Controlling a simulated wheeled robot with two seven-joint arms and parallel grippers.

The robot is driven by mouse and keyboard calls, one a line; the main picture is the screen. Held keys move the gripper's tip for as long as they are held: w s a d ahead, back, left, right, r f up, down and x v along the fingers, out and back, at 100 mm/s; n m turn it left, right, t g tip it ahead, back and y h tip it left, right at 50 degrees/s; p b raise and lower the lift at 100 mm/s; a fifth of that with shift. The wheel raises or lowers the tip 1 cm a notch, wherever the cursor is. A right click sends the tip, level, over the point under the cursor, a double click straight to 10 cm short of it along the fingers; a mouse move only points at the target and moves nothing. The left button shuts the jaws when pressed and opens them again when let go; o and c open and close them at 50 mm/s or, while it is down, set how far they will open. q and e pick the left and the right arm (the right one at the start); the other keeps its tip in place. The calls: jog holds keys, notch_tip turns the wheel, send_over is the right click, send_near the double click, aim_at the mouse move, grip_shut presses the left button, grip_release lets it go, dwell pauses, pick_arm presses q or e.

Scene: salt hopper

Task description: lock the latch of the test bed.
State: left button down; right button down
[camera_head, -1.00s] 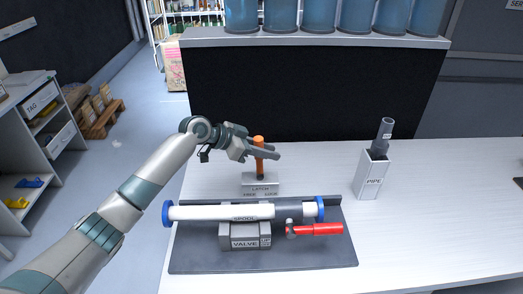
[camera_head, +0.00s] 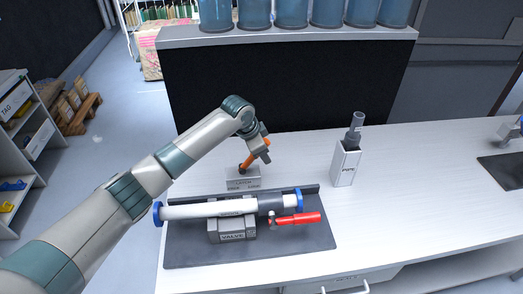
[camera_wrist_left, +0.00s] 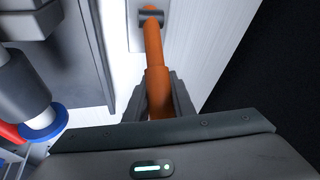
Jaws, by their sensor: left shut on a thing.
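The latch has an orange lever (camera_head: 253,157) on a grey latch block (camera_head: 243,179) behind the test bed. The lever leans to the right, toward the side of the block marked LOCK in the earlier view. My left gripper (camera_head: 262,150) is shut on the upper part of the lever. In the left wrist view the lever (camera_wrist_left: 154,50) runs between the two fingers to its dark pivot. My right gripper does not show.
A white PIPE holder (camera_head: 345,165) with a grey pipe (camera_head: 356,128) stands to the right of the latch. A black panel (camera_head: 285,90) rises behind, under a shelf of blue containers (camera_head: 290,10).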

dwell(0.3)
pick_arm(q)
jog(key=c, duration=1.5)
grip_release()
jog(key=shift+d+f, duration=0.1)
jog(key=shift+d, duration=0.05)
jog(key=shift+b+v, duration=2.55)
jog(key=shift+v, duration=6.15)
jog(key=shift+f, duration=0.1)
